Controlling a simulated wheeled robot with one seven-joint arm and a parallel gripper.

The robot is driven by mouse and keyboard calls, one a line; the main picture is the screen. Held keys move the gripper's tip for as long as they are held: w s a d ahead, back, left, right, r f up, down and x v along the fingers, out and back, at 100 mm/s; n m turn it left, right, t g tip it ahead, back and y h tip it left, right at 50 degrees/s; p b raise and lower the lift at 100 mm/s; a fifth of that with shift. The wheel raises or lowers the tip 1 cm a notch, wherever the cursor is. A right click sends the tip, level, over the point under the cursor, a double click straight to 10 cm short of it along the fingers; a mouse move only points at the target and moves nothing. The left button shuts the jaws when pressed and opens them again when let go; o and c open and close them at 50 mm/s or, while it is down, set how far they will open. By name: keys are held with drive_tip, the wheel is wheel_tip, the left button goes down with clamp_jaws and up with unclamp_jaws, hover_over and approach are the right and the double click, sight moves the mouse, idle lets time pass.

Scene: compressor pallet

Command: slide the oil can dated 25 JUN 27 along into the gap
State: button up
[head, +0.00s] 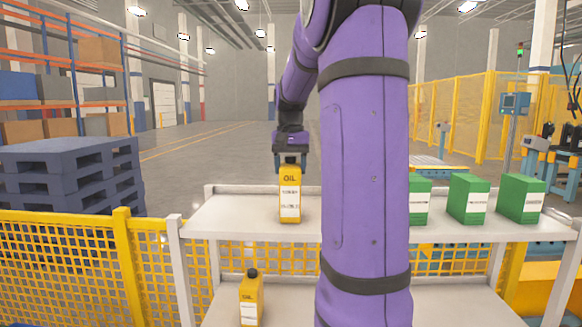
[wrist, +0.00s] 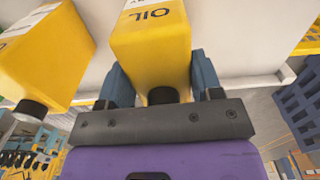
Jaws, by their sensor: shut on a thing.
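My gripper (head: 290,163) is shut on the neck end of a yellow oil can (head: 290,203) on the upper shelf (head: 240,217). The can is upright, with a dark cap and a white label whose date is too small to read. In the wrist view the same can (wrist: 152,40) sits between the two blue fingers (wrist: 160,84). A second yellow can (wrist: 45,55) stands beside it at left in the wrist view, apart from it; my arm hides that part of the shelf in the head view. Whether the held can's base touches the shelf is hard to tell.
Green boxes (head: 468,199) stand on the upper shelf right of my arm. Another yellow oil can (head: 250,298) stands on the lower shelf (head: 455,308). The upper shelf left of the held can is bare. A yellow fence (head: 70,262) and dark blue pallets (head: 70,172) are at left.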

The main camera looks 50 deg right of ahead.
drive_tip(key=o, duration=1.5)
drive_tip(key=shift+r, duration=0.1)
wheel_tip(320, 180, up, 11)
drive_tip(key=shift+a, duration=0.15)
